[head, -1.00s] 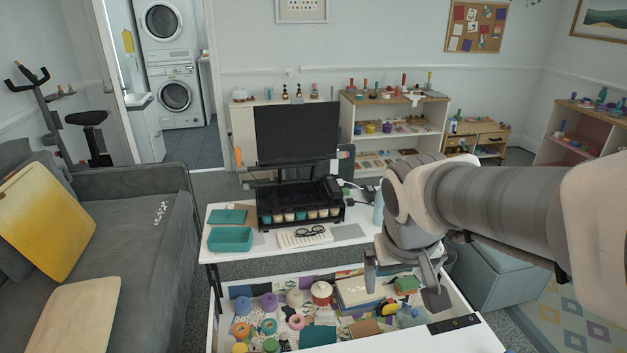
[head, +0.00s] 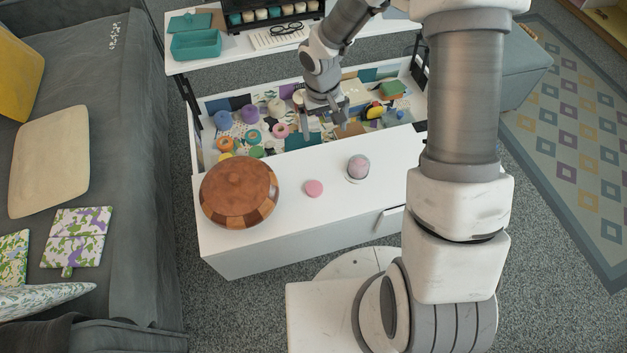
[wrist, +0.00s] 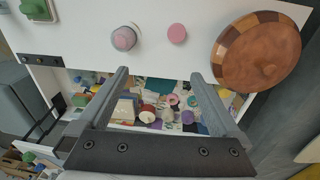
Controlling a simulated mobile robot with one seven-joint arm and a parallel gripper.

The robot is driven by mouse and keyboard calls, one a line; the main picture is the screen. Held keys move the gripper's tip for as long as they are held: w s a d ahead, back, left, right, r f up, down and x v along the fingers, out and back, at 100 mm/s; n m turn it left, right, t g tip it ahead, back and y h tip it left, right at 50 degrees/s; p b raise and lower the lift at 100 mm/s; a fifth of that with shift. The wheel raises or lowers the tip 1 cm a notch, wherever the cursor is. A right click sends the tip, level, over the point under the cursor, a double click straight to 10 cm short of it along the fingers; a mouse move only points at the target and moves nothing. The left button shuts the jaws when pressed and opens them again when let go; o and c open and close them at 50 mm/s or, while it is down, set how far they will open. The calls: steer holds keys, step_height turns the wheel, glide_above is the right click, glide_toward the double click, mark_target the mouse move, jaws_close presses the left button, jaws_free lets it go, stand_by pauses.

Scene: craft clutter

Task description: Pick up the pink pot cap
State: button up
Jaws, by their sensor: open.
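The pink pot cap (head: 314,188) is a small flat pink disc on the white top in front of the open drawer. It also shows in the wrist view (wrist: 177,34), beyond my fingertips. A small pot with a pinkish top (head: 357,168) stands to its right in the head view, and to its left in the wrist view (wrist: 124,38). My gripper (head: 325,132) is open and empty over the drawer, behind the cap and apart from it. In the wrist view its two fingers (wrist: 160,76) are spread wide, with drawer contents visible between them.
A large round wooden lidded bowl (head: 240,190) stands left of the cap. The open drawer (head: 205,150) holds many craft items. The white top (head: 290,225) is clear around the cap. A teal tray (head: 195,45) sits on the desk behind.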

step_height(320, 180, down, 10)
steer(key=a+b, duration=0.2)
steer(key=a, duration=0.1)
steer(key=b, duration=0.4)
glide_above(315, 188)
steer(key=shift+g+y, duration=0.3)
steer(key=shift+y, duration=0.1)
steer(key=f, duration=1.1)
steer(key=shift+w+a+f, duration=0.25)
steer(key=shift+f, duration=0.05)
steer(key=shift+s+d+f+b, duration=0.15)
steer(key=shift+f+b, duration=0.5)
steer(key=shift+f, duration=0.75)
steer(key=shift+s+d+f+b, duration=0.15)
steer(key=shift+f+b, duration=0.45)
steer(key=shift+f, duration=0.75)
steer(key=shift+a, duration=0.1)
steer(key=c, duration=1.3)
steer(key=shift+r, duration=0.15)
